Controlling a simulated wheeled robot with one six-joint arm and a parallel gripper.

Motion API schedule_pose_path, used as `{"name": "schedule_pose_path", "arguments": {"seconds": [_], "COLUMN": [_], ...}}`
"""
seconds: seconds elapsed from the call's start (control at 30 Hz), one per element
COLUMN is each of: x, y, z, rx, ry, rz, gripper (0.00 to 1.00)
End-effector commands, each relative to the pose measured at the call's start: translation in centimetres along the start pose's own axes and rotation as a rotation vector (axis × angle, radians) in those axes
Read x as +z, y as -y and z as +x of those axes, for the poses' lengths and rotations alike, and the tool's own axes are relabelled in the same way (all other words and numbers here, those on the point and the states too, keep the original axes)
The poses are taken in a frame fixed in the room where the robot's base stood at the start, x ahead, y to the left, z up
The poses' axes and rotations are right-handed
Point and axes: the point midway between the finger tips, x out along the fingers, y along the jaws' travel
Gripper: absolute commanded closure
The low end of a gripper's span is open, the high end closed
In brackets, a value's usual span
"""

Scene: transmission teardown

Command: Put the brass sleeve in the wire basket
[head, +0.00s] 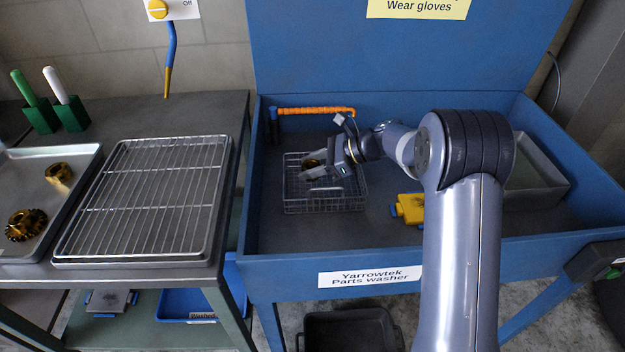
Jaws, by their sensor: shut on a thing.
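The wire basket (325,207) stands on the floor of the blue parts washer, towards its left. My gripper (318,174) reaches in from the right and is over or inside the basket; the exact height is hard to tell. It is shut on a small brass-coloured part (312,163), mostly hidden by the fingers, so I cannot tell its full shape. Another short brass-coloured ring or sleeve (60,172) stands on the metal tray (75,160) at the far left, with a toothed brass-coloured gear (25,224) nearer the front.
A wire rack (145,200) lies between the tray and the washer. In the washer (290,240), an orange hose (315,111) runs along the back, a yellow-and-blue item (409,208) lies right of the basket, and a grey metal pan (535,180) is at the right. The washer has raised walls.

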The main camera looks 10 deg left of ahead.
Motion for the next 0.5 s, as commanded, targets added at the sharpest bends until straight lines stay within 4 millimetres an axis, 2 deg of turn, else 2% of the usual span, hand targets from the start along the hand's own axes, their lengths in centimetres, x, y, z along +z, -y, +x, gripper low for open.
{"name": "schedule_pose_path", "arguments": {"seconds": [0.3, 0.5], "x": [-3.2, -3.4], "y": [0.0, 0.0], "z": [1.8, 1.9], "rx": [0.0, -0.002], "ry": [0.001, 0.001], "rz": [0.002, -0.001], "gripper": [0.88, 0.88]}}
